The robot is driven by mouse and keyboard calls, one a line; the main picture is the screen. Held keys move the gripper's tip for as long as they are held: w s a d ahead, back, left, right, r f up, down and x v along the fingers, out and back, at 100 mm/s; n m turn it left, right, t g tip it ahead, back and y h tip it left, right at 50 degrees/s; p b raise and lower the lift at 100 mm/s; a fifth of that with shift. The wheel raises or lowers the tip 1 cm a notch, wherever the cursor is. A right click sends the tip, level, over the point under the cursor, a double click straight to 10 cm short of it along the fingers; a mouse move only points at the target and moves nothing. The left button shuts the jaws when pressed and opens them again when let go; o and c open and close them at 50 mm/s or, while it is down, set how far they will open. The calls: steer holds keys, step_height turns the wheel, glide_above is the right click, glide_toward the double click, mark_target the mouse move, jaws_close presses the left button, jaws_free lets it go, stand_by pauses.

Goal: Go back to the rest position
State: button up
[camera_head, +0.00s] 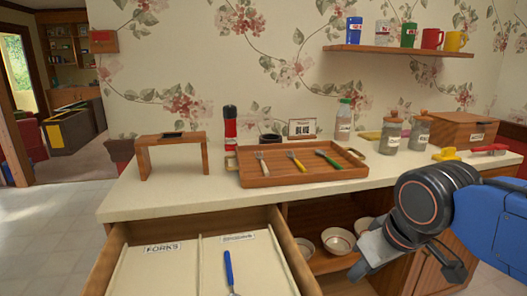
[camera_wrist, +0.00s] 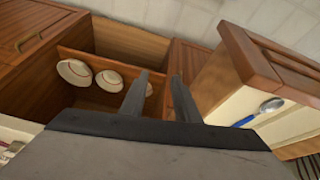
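My gripper (camera_wrist: 160,76) shows in the wrist view with its two dark fingers apart and nothing between them. In the head view my gripper (camera_head: 372,254) hangs at the lower right in front of the open cabinet, its fingertips not clearly visible. The drawer (camera_head: 278,228) at the lower left of the head view is pulled open; in the wrist view the drawer (camera_wrist: 222,70) is to the right of my fingers. A blue-handled spoon (camera_wrist: 268,106) lies in it, and its blue handle (camera_head: 228,266) shows in the head view.
White bowls (camera_head: 338,239) sit in the open cabinet below the counter. A wooden tray (camera_head: 255,180) on the counter holds several forks. A small wooden stand (camera_head: 143,160), jars (camera_head: 390,133) and a wooden box (camera_head: 463,128) are also there. A shelf (camera_head: 400,50) of mugs hangs above.

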steer(key=s+d+f+m+h, duration=0.1)
steer(key=s+d+f+m, duration=0.3)
steer(key=d+f, duration=0.2)
steer(key=shift+d+f, duration=0.3)
steer(key=shift+d, duration=0.7)
